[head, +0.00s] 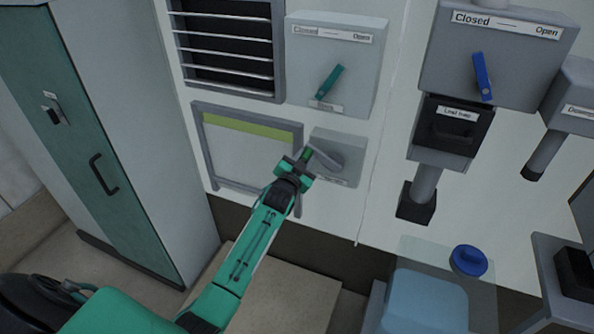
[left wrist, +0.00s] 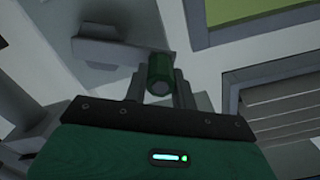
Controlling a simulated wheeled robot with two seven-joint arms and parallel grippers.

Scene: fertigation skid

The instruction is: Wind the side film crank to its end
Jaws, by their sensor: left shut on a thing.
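The side film crank (head: 324,157) sits on a grey box (head: 350,149) on the white wall, in the middle of the head view. Its grey arm points to the left and ends in a green grip. My left gripper (head: 305,160) is shut on this grip. In the left wrist view the green grip (left wrist: 160,74) stands between the two fingers, with the grey crank arm (left wrist: 105,52) behind it. A framed side film window (head: 248,158) with a yellow-green band is just left of the crank box. The label under the crank is too small to read. My right gripper is out of view.
A vent lever (head: 328,82) on a box marked Closed and Open is above the crank. A blue lever (head: 482,76) and a dark labelled box (head: 455,127) are to the right. A green cabinet door (head: 85,130) is at left. A blue-lidded tank (head: 430,300) stands low right.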

